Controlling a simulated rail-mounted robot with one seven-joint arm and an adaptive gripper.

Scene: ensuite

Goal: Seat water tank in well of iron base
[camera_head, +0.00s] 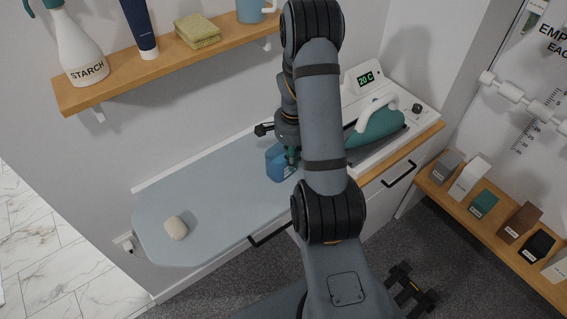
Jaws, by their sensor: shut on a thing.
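The blue water tank (279,164) is over or on the right part of the grey-blue ironing board (215,185); I cannot tell if it touches the board. My gripper (292,156) is shut on the tank's right side, partly hidden behind my arm. The white iron base (426,122) stands to the right on the wooden top, with a display reading 20 C. A teal iron (376,131) with a white handle rests on it. My arm covers the left part of the base, and I cannot see the well.
A beige lump, perhaps a sponge or soap (175,227), lies on the board's left. Above, a wooden shelf (170,66) holds a starch bottle (75,45), a dark blue tube, a folded cloth and a mug. A shelf of small boxes (490,215) is at right.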

